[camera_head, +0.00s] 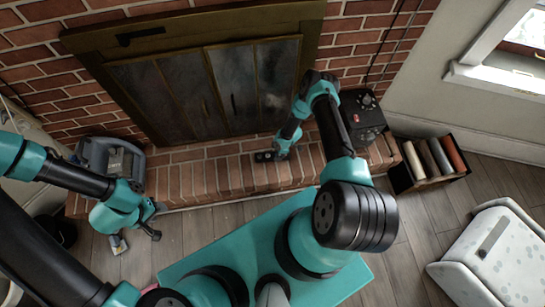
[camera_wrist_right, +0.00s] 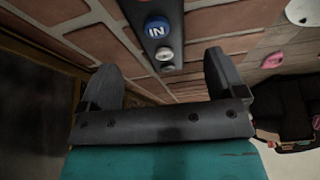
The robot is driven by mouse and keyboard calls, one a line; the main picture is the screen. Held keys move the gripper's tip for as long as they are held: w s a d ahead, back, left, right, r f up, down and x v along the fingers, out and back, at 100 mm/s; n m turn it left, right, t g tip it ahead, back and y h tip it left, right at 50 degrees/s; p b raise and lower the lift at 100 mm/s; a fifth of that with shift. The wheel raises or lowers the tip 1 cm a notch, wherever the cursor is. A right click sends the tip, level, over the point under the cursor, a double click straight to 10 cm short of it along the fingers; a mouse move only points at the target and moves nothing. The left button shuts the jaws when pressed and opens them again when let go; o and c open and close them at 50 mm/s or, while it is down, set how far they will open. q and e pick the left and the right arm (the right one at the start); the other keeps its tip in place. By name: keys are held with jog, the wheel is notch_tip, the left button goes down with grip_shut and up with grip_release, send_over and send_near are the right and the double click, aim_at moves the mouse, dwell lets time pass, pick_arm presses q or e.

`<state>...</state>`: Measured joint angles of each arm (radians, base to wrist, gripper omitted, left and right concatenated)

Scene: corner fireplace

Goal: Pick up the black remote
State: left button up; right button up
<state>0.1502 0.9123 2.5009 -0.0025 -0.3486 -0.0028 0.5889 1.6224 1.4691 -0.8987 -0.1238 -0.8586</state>
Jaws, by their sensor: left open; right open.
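The black remote (camera_head: 264,156) lies on the brick hearth in front of the fireplace doors. In the right wrist view the remote (camera_wrist_right: 165,46) shows a blue button marked "IN" and a pale button below it. My right gripper (camera_head: 279,153) is at the right end of the remote in the head view. In the right wrist view, my right gripper's fingers (camera_wrist_right: 162,80) are spread, with the remote's near end between and just beyond them; contact cannot be told. My left gripper (camera_head: 157,221) is open and empty over the floor at the left, far from the remote.
A black box (camera_head: 362,118) stands at the hearth's right end, beside a black crate (camera_head: 402,180) of rolls. A grey-blue container (camera_head: 112,158) stands at the left end. A small object (camera_head: 118,244) lies on the floor near my left gripper. A white cabinet (camera_head: 500,262) is at right.

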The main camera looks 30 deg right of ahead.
aim_at(273, 155)
jog(key=shift+x, duration=2.55)
jog(key=shift+s, duration=0.1)
jog(key=shift+c, duration=0.3)
jog(key=c, duration=1)
jog(key=shift+c, duration=0.2)
jog(key=shift+r, duration=0.85)
jog(key=shift+s+a+r, duration=0.1)
jog(key=shift+r, duration=0.85)
jog(key=s+a+r, duration=0.1)
jog(key=s+a, duration=0.7)
jog(key=s, duration=0.5)
jog(key=shift+s, duration=0.2)
